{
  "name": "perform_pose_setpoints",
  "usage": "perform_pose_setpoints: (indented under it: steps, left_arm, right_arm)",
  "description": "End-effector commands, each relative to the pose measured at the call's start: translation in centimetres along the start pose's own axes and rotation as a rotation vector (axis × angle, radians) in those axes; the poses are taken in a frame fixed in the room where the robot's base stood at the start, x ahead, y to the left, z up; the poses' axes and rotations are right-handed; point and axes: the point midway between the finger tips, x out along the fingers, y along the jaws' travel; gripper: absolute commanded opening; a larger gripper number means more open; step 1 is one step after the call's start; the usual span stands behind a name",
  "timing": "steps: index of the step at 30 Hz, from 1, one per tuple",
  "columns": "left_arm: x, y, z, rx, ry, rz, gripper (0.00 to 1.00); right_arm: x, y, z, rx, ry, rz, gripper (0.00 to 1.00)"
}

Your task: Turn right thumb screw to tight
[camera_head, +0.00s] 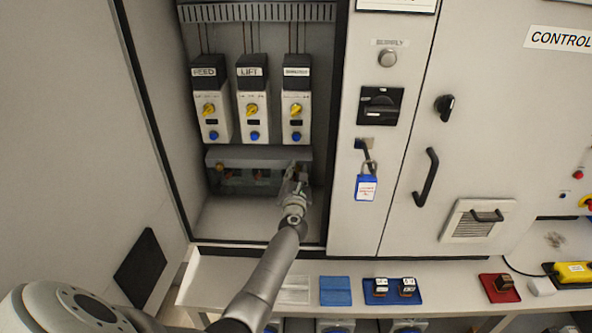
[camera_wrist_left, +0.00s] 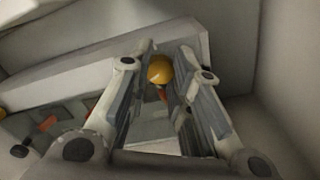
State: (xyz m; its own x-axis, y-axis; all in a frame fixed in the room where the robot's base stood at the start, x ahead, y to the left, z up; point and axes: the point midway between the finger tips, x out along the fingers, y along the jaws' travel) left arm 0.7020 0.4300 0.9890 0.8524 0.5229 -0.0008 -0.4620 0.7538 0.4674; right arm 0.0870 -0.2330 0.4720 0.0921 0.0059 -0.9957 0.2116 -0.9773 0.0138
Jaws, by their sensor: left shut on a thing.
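The right thumb screw (camera_wrist_left: 159,69) shows in the left wrist view as a round yellow-orange knob between my left gripper's fingertips (camera_wrist_left: 164,65). The fingers are shut on it. In the head view my left gripper (camera_head: 298,176) reaches into the open cabinet at the right end of a grey bar (camera_head: 255,157) and hides the right screw. The left thumb screw (camera_head: 219,167) shows as a small brass-coloured knob at the bar's left end. The right screw's tightness cannot be read from these views. My right gripper is not in view.
Labelled modules (camera_head: 252,100) with yellow knobs and blue buttons stand above the bar. The cabinet's right side wall is close to my left gripper. A blue padlock (camera_head: 367,187) hangs on the panel to the right. A shelf (camera_head: 205,285) with blue mats runs below.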

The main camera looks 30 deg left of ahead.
Motion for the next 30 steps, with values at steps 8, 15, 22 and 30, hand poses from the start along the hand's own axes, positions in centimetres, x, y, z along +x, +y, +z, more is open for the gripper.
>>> perform_pose_setpoints:
  steps: [8, 15, 22, 30]
  left_arm:
    - [0.0, 0.1, 0.2, 0.262, 0.0, -0.001, 0.0]
    - [0.0, 0.0, 0.2, 0.489, -0.001, -0.002, 0.0]
    - [0.0, 0.0, 0.2, 0.707, 0.0, -0.002, 0.0]
    - [0.0, -0.1, 0.2, 0.964, -0.001, -0.002, 0.0]
  right_arm:
    - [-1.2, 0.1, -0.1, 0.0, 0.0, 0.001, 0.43]
    - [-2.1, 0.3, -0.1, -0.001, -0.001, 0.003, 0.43]
    - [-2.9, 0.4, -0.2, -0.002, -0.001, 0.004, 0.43]
    - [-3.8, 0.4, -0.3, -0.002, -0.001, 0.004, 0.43]
